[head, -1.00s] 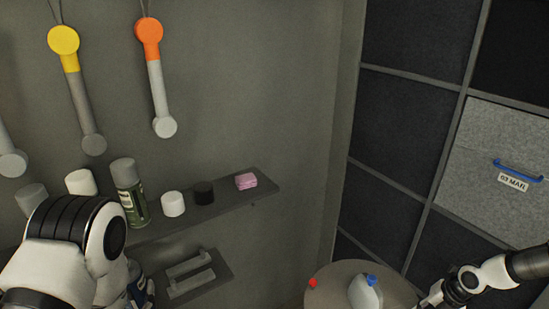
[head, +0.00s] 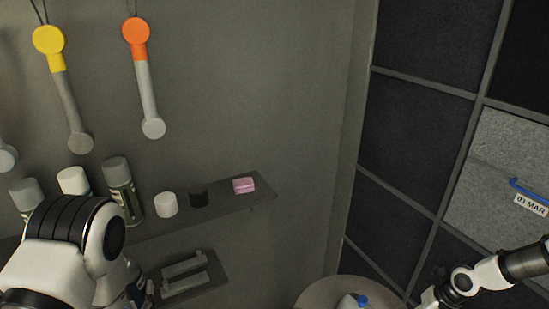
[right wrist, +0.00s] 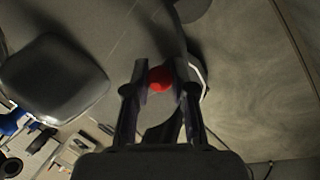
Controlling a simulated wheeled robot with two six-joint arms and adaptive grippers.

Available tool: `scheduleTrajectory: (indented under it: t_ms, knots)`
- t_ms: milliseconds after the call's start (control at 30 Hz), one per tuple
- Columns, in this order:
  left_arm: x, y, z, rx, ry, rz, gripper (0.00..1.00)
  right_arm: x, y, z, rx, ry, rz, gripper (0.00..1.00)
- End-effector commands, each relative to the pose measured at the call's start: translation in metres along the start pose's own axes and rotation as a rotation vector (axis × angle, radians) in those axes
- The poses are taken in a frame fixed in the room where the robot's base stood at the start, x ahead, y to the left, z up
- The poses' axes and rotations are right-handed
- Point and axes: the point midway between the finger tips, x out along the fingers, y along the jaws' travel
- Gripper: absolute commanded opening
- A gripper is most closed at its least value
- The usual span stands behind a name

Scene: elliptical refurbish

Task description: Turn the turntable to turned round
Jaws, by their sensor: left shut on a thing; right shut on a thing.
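The turntable (head: 318,290) is a round beige-grey top cut off by the bottom edge of the head view. A bottle with a blue cap (head: 362,299) stands on it, mostly out of frame. The red knob (right wrist: 159,79) shows in the right wrist view, between the fingers of my right gripper (right wrist: 160,85), which is shut on it. In the head view my right arm comes in from the right beside the turntable; its fingers are out of frame. My left gripper (head: 138,290) is low at the left, mostly hidden behind my arm; what it holds is unclear.
A wall shelf (head: 225,208) bears spray cans (head: 122,190), a white jar (head: 166,205), a black jar (head: 198,196) and a pink sponge (head: 243,185). A lower ledge (head: 205,285) sits below. Dark cubbies with a grey box (head: 508,165) stand at right.

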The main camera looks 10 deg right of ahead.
Motion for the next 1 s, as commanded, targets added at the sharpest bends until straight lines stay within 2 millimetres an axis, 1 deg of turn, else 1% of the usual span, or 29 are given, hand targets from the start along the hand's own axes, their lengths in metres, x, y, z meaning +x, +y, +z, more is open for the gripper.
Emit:
scheduleTrajectory:
  t_ms: [467,500,533,567,867,1000]
  knots:
    - [0.0002,0.0000,-0.0003,0.000,0.002,0.000,0.25,0.0007,0.0003,-0.0010,-0.005,0.002,0.000,0.00]
    - [0.0002,0.0000,-0.0003,0.000,0.002,0.000,0.25,0.0007,0.0004,-0.0010,-0.005,0.002,0.000,0.35]
    - [0.0002,0.0000,-0.0003,0.000,0.002,0.000,0.25,0.0007,0.0003,-0.0010,-0.005,0.002,0.000,0.46]
    - [0.0002,0.0000,-0.0003,0.000,0.002,0.000,0.25,0.0007,0.0003,-0.0010,-0.005,0.002,0.000,0.51]
    - [0.0002,0.0000,-0.0005,0.000,0.001,0.000,0.25,-0.0002,0.0007,-0.0008,-0.005,0.002,0.000,0.51]
    - [0.0002,0.0000,-0.0006,0.000,0.002,0.000,0.25,-0.0092,0.0043,-0.0002,-0.004,0.001,0.005,0.51]
